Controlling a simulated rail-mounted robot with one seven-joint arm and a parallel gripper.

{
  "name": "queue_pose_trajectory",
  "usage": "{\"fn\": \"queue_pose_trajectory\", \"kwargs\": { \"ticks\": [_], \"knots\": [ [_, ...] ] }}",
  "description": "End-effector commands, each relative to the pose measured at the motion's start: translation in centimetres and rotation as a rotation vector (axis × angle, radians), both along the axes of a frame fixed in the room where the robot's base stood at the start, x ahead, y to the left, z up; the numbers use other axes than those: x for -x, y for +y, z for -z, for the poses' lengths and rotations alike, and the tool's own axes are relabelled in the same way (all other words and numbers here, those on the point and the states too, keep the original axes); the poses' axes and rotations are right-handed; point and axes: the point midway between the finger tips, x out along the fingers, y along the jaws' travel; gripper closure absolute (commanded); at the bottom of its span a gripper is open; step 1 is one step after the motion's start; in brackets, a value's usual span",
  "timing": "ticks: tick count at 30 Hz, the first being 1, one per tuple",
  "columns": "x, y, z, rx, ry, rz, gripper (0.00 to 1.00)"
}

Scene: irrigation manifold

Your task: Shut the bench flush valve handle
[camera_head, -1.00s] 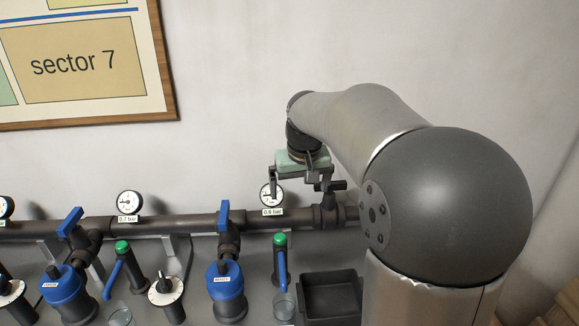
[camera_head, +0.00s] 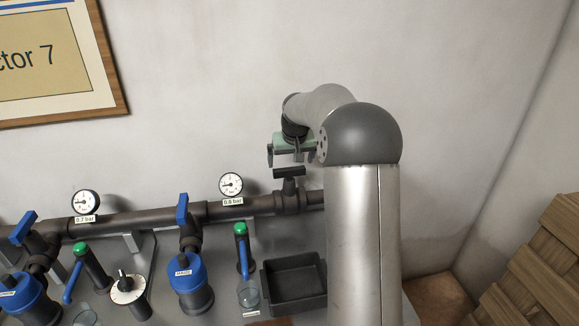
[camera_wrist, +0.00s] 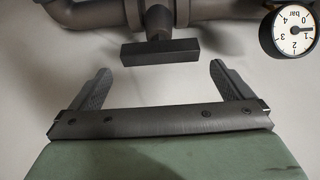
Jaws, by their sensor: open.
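The flush valve handle (camera_head: 289,172) is a dark bar on a short stem at the right end of the pipe. It lies roughly along the pipe, and shows as a dark block in the wrist view (camera_wrist: 160,52). My gripper (camera_head: 290,157) is open and empty, close above the handle in the head view. In the wrist view my gripper (camera_wrist: 160,68) has its two fingers spread wider than the bar, one toward each end. The bar appears just beyond the fingertips, and I see no contact. My arm hides the pipe's right end.
The dark pipe (camera_head: 235,208) carries a 0.6 bar gauge (camera_head: 231,185), left of the handle. A blue valve handle (camera_head: 182,210), a blue filter (camera_head: 190,285) and a green-topped post (camera_head: 241,245) stand further left. A black tray (camera_head: 293,284) sits below. Wooden crates (camera_head: 535,270) are at right.

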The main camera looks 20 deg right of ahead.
Motion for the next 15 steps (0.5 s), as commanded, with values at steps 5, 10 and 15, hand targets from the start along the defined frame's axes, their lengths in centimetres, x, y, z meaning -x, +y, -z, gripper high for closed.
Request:
{"fn": "queue_pose_trajectory", "kwargs": {
  "ticks": [5, 10, 15],
  "knots": [
    [-1.2, -0.2, 2.8, 0.0, 0.002, -0.001, 0.0],
    [-1.8, -0.4, 4.3, 0.0, -0.001, 0.0, 0.0],
    [-1.9, -0.4, 4.7, 0.0, -0.001, 0.0, 0.0]
  ]
}}
